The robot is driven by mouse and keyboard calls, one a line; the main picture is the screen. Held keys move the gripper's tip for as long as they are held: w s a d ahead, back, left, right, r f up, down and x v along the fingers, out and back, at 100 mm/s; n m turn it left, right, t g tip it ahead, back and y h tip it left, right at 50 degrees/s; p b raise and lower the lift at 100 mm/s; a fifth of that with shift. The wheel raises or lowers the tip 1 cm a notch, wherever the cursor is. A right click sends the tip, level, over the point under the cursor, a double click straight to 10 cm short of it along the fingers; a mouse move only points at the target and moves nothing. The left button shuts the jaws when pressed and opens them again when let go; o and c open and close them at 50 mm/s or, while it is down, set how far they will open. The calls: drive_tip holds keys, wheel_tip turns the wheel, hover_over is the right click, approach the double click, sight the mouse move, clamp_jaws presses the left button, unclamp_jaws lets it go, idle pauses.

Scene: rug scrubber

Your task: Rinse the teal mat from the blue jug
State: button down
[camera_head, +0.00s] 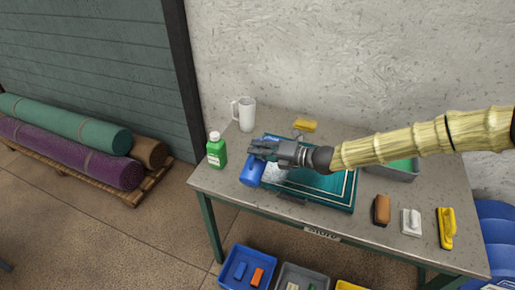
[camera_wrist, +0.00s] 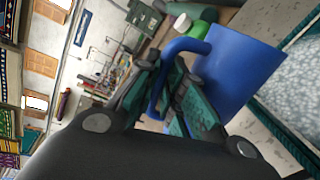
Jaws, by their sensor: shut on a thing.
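The blue jug (camera_head: 252,171) is held in my gripper (camera_head: 262,148) at the left edge of the teal mat (camera_head: 325,187). In the wrist view the fingers (camera_wrist: 172,95) are shut around the handle of the jug (camera_wrist: 235,68). The jug looks tilted, but I cannot see its inside or tell whether water is coming out. The teal mat lies on the table with pale border lines. A whitish wet or foamy patch shows on it beneath my gripper and in the wrist view (camera_wrist: 300,85). My arm hides part of the mat's far side.
A green bottle (camera_head: 216,151) and a white pitcher (camera_head: 244,114) stand to the left. A yellow sponge (camera_head: 305,125) lies behind the mat. A grey tub (camera_head: 395,173), brown brush (camera_head: 382,210), white brush (camera_head: 411,222) and yellow brush (camera_head: 446,228) are to the right. Bins stand below the front edge.

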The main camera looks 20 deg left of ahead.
sight(254, 156)
drive_tip(key=shift+w, duration=0.1)
drive_tip(key=shift+w+f+m, duration=0.1)
drive_tip(key=shift+w+m, duration=0.05)
drive_tip(key=shift+m, duration=0.15)
idle(0.5)
drive_tip(key=shift+w+f, duration=0.1)
drive_tip(key=shift+f, duration=0.05)
drive_tip(key=shift+s+r+n+b, duration=0.2)
drive_tip(key=shift+s+n+b, duration=0.25)
drive_tip(key=shift+n+b, duration=0.15)
drive_tip(key=shift+s+r+n+b, duration=0.15)
drive_tip(key=shift+s+n+b, duration=0.35)
drive_tip(key=shift+b, duration=0.1)
drive_tip(key=shift+s+r+n+t+b, duration=0.5)
drive_tip(key=shift+s+r+n+b, duration=0.15)
drive_tip(key=shift+n, duration=0.55)
drive_tip(key=shift+s+a+f+n+t+y+p, duration=0.15)
drive_tip(key=shift+f+n+t, duration=0.15)
drive_tip(key=shift+n, duration=0.55)
drive_tip(key=shift+s+d+f+n+t+y+p, duration=0.15)
drive_tip(key=shift+f+n, duration=0.1)
drive_tip(key=shift+n, duration=0.55)
drive_tip(key=shift+a+f+n+t+y, duration=0.1)
drive_tip(key=shift+f+n+t, duration=0.2)
drive_tip(key=shift+n, duration=0.55)
drive_tip(key=shift+w+f+n+b, duration=0.1)
drive_tip(key=shift+f+n+b, duration=0.2)
drive_tip(key=shift+f+n, duration=0.1)
drive_tip(key=shift+w+f, duration=0.1)
